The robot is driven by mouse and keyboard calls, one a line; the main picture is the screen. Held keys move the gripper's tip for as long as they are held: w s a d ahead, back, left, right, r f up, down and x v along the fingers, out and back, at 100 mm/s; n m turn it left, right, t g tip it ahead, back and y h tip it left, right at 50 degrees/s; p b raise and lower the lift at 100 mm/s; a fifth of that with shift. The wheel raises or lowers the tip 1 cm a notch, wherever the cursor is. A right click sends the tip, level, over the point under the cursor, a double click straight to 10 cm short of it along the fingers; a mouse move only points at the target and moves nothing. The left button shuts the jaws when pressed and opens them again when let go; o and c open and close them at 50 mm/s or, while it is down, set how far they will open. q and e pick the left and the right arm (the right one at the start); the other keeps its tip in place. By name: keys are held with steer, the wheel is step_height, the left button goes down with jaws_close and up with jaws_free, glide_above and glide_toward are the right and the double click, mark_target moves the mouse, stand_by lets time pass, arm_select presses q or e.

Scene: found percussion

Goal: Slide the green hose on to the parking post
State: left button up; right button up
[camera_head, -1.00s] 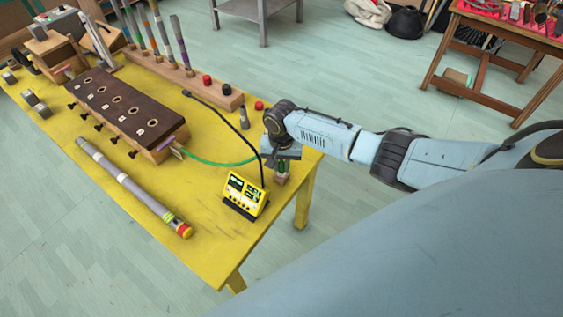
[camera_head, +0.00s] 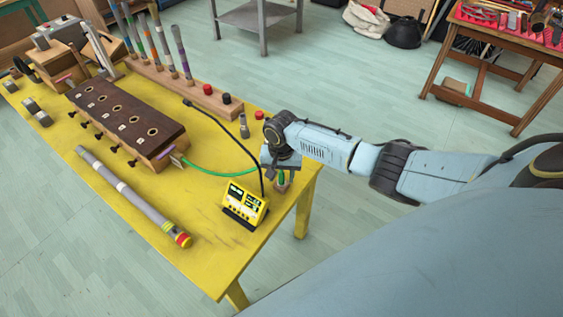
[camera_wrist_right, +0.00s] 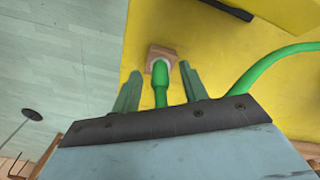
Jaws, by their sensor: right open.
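The green hose (camera_head: 222,171) runs from the wooden valve box (camera_head: 125,120) across the yellow table to my right gripper. Its free end (camera_wrist_right: 160,84) points at the small wooden block of the parking post (camera_wrist_right: 160,54), which also shows in the head view (camera_head: 284,187). A pale collar shows where the hose end meets the block; how far it sits on the post is hidden. My right gripper (camera_wrist_right: 157,82) is open, with one finger on each side of the hose end and gaps between. In the head view the right gripper (camera_head: 281,168) is over the table's right corner. My left gripper is not in view.
A yellow meter (camera_head: 245,203) stands close to the post, with a black cable looping up past the gripper. A long grey tube (camera_head: 130,196) lies at the front. A wooden rack (camera_head: 185,85) holds several upright tubes. The table (camera_head: 215,235) is bare near its front corner.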

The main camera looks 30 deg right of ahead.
mark_target(281, 173)
step_height(281, 173, up, 13)
steer(key=p, duration=0.2)
steer(key=shift+f, duration=0.1)
stand_by(0.5)
